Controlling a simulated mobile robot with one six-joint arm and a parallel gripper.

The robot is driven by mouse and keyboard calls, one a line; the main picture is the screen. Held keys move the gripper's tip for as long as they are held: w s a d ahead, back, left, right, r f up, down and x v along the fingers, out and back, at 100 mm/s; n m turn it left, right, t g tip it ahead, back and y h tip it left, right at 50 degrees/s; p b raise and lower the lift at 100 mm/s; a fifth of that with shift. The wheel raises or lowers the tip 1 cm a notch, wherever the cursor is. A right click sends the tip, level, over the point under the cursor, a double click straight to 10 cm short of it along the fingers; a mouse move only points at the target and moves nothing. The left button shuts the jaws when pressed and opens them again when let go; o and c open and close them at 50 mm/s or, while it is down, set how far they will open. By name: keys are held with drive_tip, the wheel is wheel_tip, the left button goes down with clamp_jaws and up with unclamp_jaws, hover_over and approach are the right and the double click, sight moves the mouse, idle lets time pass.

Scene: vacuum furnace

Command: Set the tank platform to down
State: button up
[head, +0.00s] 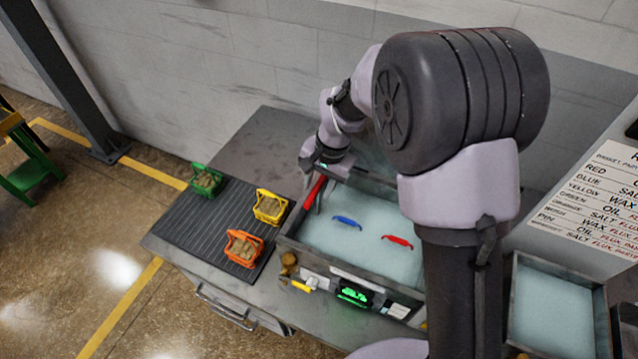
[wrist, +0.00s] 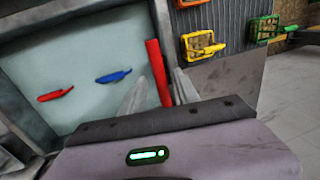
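The tank (head: 362,225) is an open metal box of pale blue liquid, with a blue handle (head: 347,222) and a red handle (head: 397,242) showing at the surface. A red lever bar (head: 313,193) slants along the tank's left wall. My gripper (wrist: 158,88) is at this bar. In the wrist view the red bar (wrist: 156,70) stands between the two grey fingers, which are apart with small gaps beside it. I cannot tell whether either finger touches it. The platform itself is not clearly visible under the liquid.
Green (head: 206,180), yellow (head: 270,206) and orange (head: 243,247) baskets with parts stand on a ribbed dark mat (head: 200,230) left of the tank. Another tank (head: 552,310) stands at the right. A wall is behind.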

drive_tip(key=shift+r, duration=0.1)
drive_tip(key=s+d+r+p, duration=0.1)
drive_tip(key=d+r+p, duration=0.1)
drive_tip(key=r, duration=1.5)
drive_tip(key=shift+s+d+p, duration=0.15)
drive_tip(key=shift+d+p, duration=0.15)
drive_tip(key=shift+d, duration=0.3)
